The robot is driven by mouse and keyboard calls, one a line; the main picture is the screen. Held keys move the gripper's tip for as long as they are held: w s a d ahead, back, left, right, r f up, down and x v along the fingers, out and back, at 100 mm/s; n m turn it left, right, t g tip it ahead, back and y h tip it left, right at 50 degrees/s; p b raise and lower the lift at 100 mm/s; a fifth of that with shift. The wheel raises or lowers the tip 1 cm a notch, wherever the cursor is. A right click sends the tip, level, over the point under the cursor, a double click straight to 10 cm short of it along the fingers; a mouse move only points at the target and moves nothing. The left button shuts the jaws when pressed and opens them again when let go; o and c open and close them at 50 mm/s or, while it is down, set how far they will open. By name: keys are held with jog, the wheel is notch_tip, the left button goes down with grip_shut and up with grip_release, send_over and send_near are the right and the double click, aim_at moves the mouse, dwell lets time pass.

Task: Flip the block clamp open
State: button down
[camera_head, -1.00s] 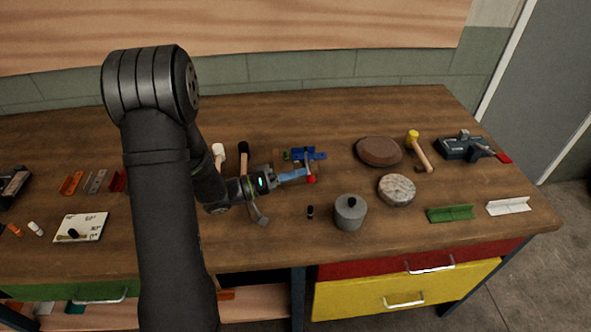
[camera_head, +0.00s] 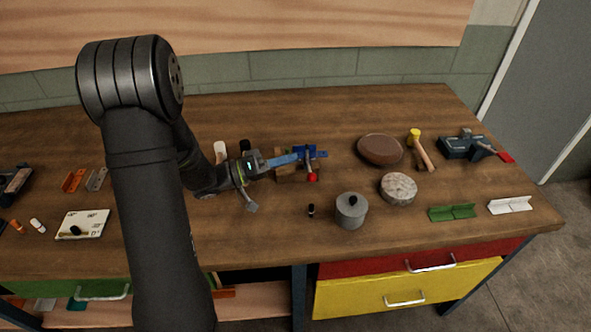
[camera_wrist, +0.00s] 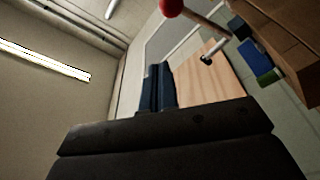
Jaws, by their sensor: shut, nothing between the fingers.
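The block clamp is blue (camera_head: 319,155) with a lever ending in a red ball knob (camera_head: 313,177). It sits on a wooden block (camera_head: 284,176) near the middle of the bench. The knob points toward the bench's front edge. In the wrist view the red knob (camera_wrist: 171,7) and its rod are at the top, with the wooden block (camera_wrist: 292,42) and blue clamp body (camera_wrist: 254,56) at right. My gripper (camera_head: 298,157) has blue fingers, shut and empty, beside the clamp on its left. I cannot tell whether they touch it. The fingers also show in the wrist view (camera_wrist: 158,68).
A grey lidded pot (camera_head: 351,212) and a small black item (camera_head: 311,211) stand in front of the clamp. A brown round pad (camera_head: 380,150) and a stone disc (camera_head: 398,188) lie to the right. Mallets (camera_head: 220,152) lie behind my wrist. The bench behind the clamp is clear.

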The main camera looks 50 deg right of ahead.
jog(key=f+v, duration=0.1)
jog(key=v, duration=0.8)
jog(key=shift+w, duration=0.25)
jog(key=shift+d, duration=0.2)
jog(key=s+a+r+x, duration=0.1)
jog(key=x, duration=0.8)
jog(key=w+d+r+n+t, duration=0.1)
jog(key=w+d+n, duration=0.2)
jog(key=d+n, duration=0.4)
jog(key=shift+w+r+n+y, duration=0.25)
jog(key=shift+n+y, duration=0.05)
jog(key=shift+n, duration=0.1)
jog(key=shift+d, duration=0.1)
